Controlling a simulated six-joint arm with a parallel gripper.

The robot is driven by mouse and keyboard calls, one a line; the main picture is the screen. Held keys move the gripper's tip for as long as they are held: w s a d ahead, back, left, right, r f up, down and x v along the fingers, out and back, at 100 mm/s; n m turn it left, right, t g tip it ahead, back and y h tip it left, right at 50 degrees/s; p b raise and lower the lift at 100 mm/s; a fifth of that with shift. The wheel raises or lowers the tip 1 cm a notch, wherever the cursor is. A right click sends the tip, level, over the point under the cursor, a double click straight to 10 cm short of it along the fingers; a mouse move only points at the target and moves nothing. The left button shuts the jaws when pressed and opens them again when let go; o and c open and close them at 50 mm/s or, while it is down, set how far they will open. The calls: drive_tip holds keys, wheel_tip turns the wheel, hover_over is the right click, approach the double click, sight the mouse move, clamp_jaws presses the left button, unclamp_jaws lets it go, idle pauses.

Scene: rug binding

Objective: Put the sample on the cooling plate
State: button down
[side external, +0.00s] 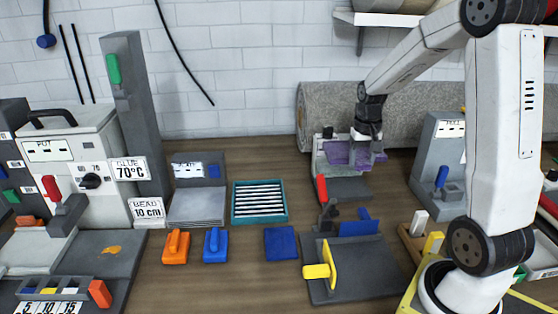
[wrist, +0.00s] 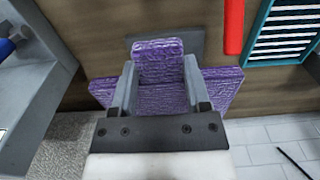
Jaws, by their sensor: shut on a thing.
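A purple textured piece (side external: 345,154), which looks like the sample, is at the back near the grey rug roll. My gripper (side external: 369,148) reaches down onto it. In the wrist view the purple piece (wrist: 158,62) shows between the two fingers, and purple also shows wider on both sides behind them. My gripper (wrist: 160,70) is shut on it. I cannot tell whether the piece is lifted clear of the grey stand. A teal-framed rack with white slats (side external: 234,214) and a bare grey plate (side external: 196,208) with a small sign lie to the left; I cannot tell which is the cooling plate.
A red handle (side external: 321,189) stands just in front of the purple piece. A grey fixture with a yellow handle (side external: 330,262), a blue block (side external: 280,243) and orange and blue hand tools (side external: 176,247) are nearer.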

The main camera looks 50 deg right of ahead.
wheel_tip(320, 180, up, 6)
drive_tip(key=shift+f, duration=0.1)
drive_tip(key=shift+w+r, duration=0.2)
drive_tip(key=shift+r, duration=0.15)
drive_tip(key=w+a+r, duration=0.1)
drive_tip(key=w+a, duration=0.5)
drive_tip(key=w, duration=0.4)
drive_tip(key=w+a, duration=0.6)
drive_tip(key=w, duration=0.4)
drive_tip(key=w+a+f, duration=0.1)
drive_tip(key=w+a, duration=0.3)
drive_tip(key=a, duration=0.5)
drive_tip(key=w+a, duration=0.5)
drive_tip(key=a, duration=0.4)
drive_tip(key=f, duration=1.8)
drive_tip(key=shift+s+a+f, duration=0.15)
drive_tip(key=shift+s+f, duration=0.1)
drive_tip(key=shift+f, duration=0.15)
drive_tip(key=shift+w+f, duration=0.1)
drive_tip(key=shift+f, duration=0.05)
drive_tip(key=shift+w, duration=0.15)
drive_tip(key=shift+w, duration=0.1)
